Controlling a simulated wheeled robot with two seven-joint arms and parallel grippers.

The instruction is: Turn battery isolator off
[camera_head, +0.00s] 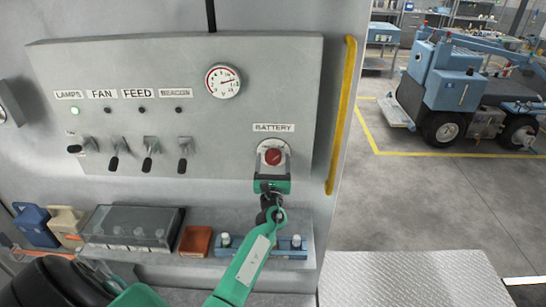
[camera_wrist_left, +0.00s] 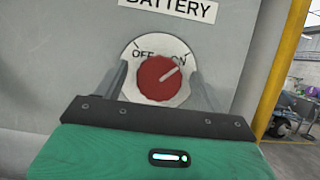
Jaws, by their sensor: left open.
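The battery isolator is a red round knob (camera_head: 273,156) on a pale plate, under the BATTERY label (camera_head: 273,127) on the grey panel. In the left wrist view the red knob (camera_wrist_left: 160,78) has a white pointer line aimed up and right, at ON; OFF is printed on the upper left of the plate (camera_wrist_left: 137,57). My left gripper (camera_head: 272,170) is at the knob, coming from below. In the left wrist view its two fingers (camera_wrist_left: 158,85) stand apart on either side of the knob, and contact cannot be made out. My right gripper is not in view.
A shelf below holds a clear-lidded box (camera_head: 131,228) and bottles. A yellow handrail (camera_head: 341,115) stands right of the panel. A blue vehicle (camera_head: 455,85) is farther back.

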